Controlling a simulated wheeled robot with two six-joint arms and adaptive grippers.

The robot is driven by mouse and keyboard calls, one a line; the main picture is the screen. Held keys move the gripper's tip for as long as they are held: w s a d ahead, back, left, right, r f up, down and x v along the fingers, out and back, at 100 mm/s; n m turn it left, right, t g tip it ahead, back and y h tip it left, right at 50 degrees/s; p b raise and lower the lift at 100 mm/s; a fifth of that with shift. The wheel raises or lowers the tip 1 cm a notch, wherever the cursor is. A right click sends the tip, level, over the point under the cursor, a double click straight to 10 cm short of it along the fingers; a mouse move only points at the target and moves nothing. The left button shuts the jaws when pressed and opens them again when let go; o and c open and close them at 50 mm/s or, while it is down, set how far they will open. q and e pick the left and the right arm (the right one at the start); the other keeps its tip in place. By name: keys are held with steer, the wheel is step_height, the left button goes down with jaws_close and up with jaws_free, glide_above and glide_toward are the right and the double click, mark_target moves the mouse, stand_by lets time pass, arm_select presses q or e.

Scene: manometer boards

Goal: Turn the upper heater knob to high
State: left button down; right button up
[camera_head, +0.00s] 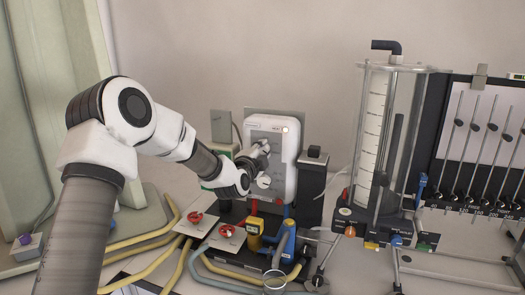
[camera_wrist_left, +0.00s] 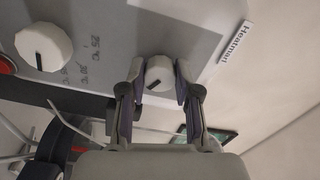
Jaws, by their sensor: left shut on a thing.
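The heater box (camera_head: 289,158) is a white upright unit with a grey front panel, standing behind the work area. My left gripper (camera_head: 260,153) reaches its front from the left and is shut on the upper knob (camera_wrist_left: 159,73). In the left wrist view the fingers sit on both sides of this small white knob, whose dark pointer line runs toward the lower left of the picture. The gripper hides most of that knob in the head view. The lower knob (camera_head: 264,182) is white and free; it also shows in the left wrist view (camera_wrist_left: 43,47), beside temperature marks.
A dark block (camera_head: 313,185) stands right of the box. Red-handled valves (camera_head: 226,231), a yellow fitting (camera_head: 254,228), a blue fitting (camera_head: 289,240) and yellow hoses lie in front. A clear cylinder (camera_head: 382,150) and a manometer board (camera_head: 487,140) stand further right.

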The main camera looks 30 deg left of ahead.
arm_select(q)
steer(key=shift+a+r, duration=0.1)
steer(key=shift+r, duration=0.2)
steer(key=c, duration=0.8)
jaws_free()
steer(key=shift+w, duration=0.1)
steer(key=shift+a+f, duration=0.1)
steer(key=shift+f, duration=0.2)
steer(key=v, duration=1.1)
steer(key=shift+s+f, duration=0.1)
steer(key=shift+s, duration=0.3)
